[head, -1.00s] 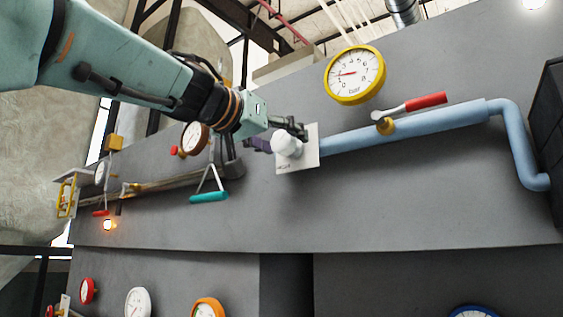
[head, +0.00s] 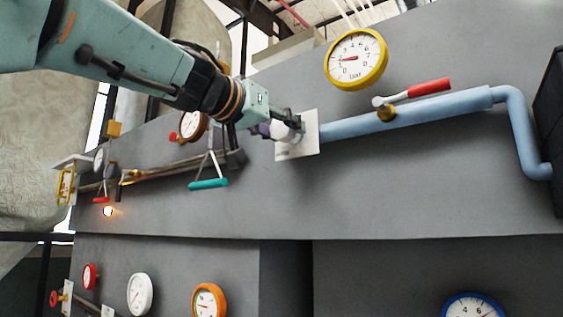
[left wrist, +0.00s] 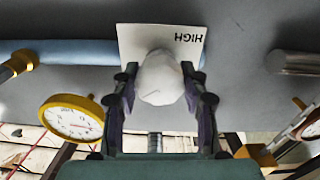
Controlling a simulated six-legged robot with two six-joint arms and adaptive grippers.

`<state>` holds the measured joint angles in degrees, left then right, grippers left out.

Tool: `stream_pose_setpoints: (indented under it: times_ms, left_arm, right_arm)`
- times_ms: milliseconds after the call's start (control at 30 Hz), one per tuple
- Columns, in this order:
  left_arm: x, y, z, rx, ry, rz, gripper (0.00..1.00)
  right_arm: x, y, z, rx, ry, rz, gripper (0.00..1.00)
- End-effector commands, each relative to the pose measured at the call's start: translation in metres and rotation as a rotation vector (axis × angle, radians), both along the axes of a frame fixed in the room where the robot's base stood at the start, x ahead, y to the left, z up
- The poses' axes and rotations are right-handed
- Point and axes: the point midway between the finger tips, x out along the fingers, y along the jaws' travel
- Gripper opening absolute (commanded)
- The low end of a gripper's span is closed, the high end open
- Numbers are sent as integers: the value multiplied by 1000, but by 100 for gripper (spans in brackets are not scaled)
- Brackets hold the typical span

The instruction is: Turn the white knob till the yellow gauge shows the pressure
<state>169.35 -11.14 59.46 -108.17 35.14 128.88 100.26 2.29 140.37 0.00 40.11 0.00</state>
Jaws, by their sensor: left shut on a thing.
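The white knob (head: 283,133) sits on a white square plate (head: 311,128) on the grey wall. My left gripper (head: 287,127) reaches it from the left and is shut on it. In the left wrist view, the two dark fingers press on both sides of the white knob (left wrist: 160,80), and the plate (left wrist: 130,42) reads HIGH, upside down. The yellow gauge (head: 357,59) is up and right of the knob, marked in bar; its red needle points left, at the low side of the scale, near 2. The right gripper is not in view.
A blue pipe (head: 440,108) runs right from the plate, with a red-handled valve lever (head: 428,87) above it. A teal-handled lever (head: 208,184) hangs left of the knob. White, orange and blue gauges sit below. The wall just under the knob is clear.

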Motion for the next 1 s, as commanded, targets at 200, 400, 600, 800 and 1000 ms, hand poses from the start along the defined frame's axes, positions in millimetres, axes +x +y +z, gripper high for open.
stream_pose_setpoints:
  times_ms: [200,400,600,800,1000]
  left_arm:
    - [0,-1,0,1,1,-1,12]
    - [0,-1,0,18,-11,-1,12]
    - [0,-1,0,90,-63,-1,12]
    - [0,-1,0,220,-158,-2,12]
    - [0,-1,-1,374,-269,-1,12]
  right_arm:
    - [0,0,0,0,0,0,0]
    - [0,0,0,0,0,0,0]
    - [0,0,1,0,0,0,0]
    - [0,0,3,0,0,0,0]
    - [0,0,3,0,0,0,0]
